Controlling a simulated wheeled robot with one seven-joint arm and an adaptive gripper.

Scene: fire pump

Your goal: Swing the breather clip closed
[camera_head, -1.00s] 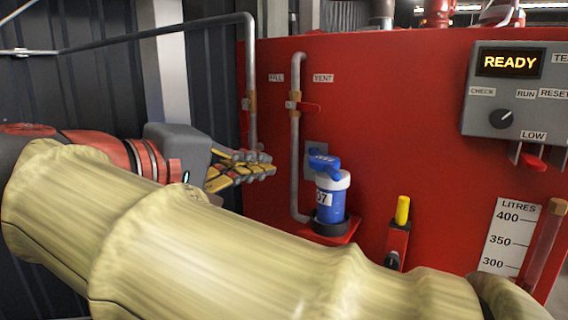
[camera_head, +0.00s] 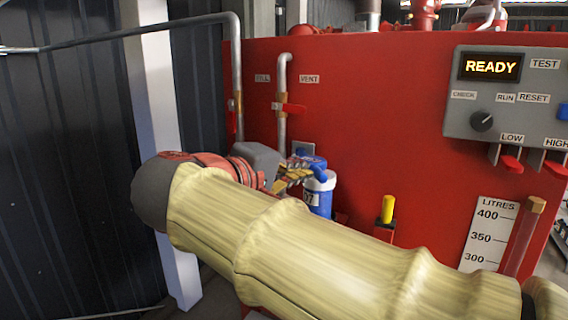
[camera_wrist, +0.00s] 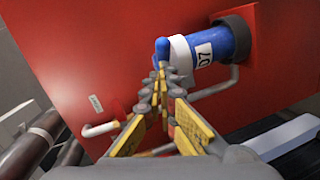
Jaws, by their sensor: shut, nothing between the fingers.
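The breather canister (camera_head: 319,197) has a blue body, a white collar and a label reading 07, and stands against the red tank's front. Its blue clip (camera_head: 311,162) sits at the top in the head view, partly hidden behind my gripper. In the wrist view the canister (camera_wrist: 222,42) lies at the upper right, with the blue clip (camera_wrist: 161,48) just beyond my fingertips. My gripper (camera_head: 307,172) is shut and empty, its fingertips right by the clip and collar. I cannot tell whether they touch. My gripper also shows in the wrist view (camera_wrist: 160,75).
The red tank (camera_head: 380,120) fills the background. The grey control panel (camera_head: 500,95) and litre gauge (camera_head: 488,235) are further right.

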